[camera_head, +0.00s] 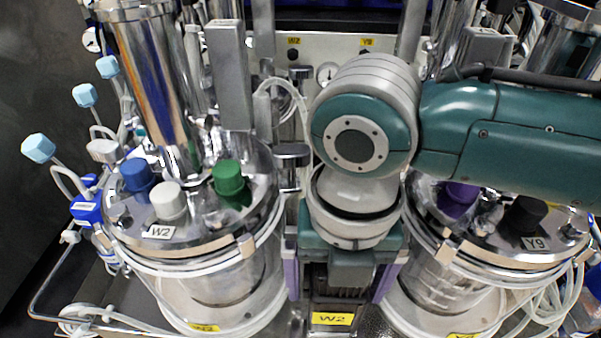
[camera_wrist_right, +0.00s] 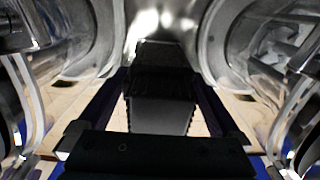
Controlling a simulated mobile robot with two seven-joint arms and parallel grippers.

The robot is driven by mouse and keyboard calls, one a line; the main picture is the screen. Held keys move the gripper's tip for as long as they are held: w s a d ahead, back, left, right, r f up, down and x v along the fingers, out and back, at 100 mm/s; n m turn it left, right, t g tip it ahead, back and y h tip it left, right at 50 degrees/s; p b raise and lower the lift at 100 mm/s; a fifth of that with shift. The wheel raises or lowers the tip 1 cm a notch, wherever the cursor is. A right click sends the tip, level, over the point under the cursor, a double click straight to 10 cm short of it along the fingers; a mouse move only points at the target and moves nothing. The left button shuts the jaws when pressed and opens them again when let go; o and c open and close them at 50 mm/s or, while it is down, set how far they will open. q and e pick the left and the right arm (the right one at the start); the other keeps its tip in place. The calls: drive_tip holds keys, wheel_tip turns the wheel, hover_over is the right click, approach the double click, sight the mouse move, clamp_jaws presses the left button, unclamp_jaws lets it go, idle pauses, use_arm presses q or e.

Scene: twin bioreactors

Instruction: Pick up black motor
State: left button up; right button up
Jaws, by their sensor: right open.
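The black motor (camera_head: 338,293) sits low between the two bioreactor vessels, largely hidden from above by my right wrist. My right gripper (camera_head: 337,285) points down over it, open, with one purple-grey finger on each side. In the right wrist view the ribbed dark motor (camera_wrist_right: 160,112) lies between the fingers of my right gripper (camera_wrist_right: 158,90). Narrow gaps show beside the motor there, and I cannot tell whether a finger touches it anywhere. My left gripper is in neither view.
The W2 vessel (camera_head: 205,240) stands close on the left, with blue, white and green caps on its lid. The Y9 vessel (camera_head: 480,245) stands close on the right. Tubing (camera_head: 85,318) runs at the lower left. A yellow W2 label (camera_head: 332,319) is below the motor.

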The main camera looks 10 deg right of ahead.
drive_tip(key=shift+f, duration=0.4)
drive_tip(key=shift+c, duration=0.2)
clamp_jaws()
idle(0.3)
drive_tip(key=shift+r, duration=0.1)
